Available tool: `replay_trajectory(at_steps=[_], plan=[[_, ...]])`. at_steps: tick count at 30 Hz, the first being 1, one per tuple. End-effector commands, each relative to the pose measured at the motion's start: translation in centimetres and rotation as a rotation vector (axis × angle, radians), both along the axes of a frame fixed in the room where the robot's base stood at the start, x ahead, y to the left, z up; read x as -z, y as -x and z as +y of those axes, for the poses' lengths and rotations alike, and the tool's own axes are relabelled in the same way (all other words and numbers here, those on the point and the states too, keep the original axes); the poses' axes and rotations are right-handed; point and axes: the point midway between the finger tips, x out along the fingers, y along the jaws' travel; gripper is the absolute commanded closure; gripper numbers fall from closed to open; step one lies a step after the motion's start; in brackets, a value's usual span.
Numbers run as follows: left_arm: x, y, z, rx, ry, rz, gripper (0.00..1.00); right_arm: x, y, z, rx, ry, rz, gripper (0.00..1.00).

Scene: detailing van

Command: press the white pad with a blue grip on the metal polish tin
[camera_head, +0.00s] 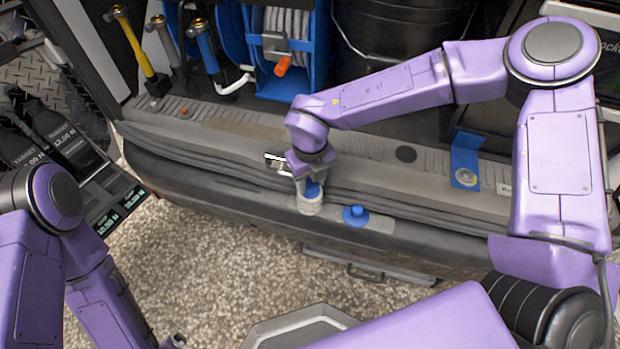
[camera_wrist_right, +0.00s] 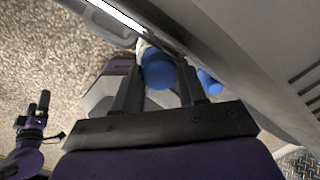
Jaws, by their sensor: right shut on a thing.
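My right gripper (camera_head: 309,186) is shut on the blue grip of the white pad (camera_head: 311,207), above the front edge of the van's sill. The blue grip (camera_wrist_right: 158,69) shows between the fingers in the right wrist view; the pad is mostly hidden below it. I cannot tell whether the pad touches the sill. A shallow round silver tin (camera_head: 467,177), which looks like the metal polish tin, sits on the sill at a blue bracket, well right of the gripper. My left gripper (camera_head: 174,342) barely shows at the bottom edge; its jaws are unclear.
A second blue knob (camera_head: 355,214) stands on the sill just right of the held pad, and it also shows in the right wrist view (camera_wrist_right: 209,82). A blue bracket (camera_head: 466,153) stands behind the tin. Hammers (camera_head: 136,50) and a hose reel (camera_head: 285,30) are behind.

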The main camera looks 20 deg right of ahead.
Motion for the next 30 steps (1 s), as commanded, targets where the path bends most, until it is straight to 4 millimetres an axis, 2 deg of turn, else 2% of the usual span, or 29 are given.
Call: replay_trajectory(at_steps=[30], plan=[[0.27, 0.00, 0.00, 0.000, 0.000, 0.000, 0.02, 0.64, 0.00, -0.01, 0.001, 0.000, 0.000, 0.93]])
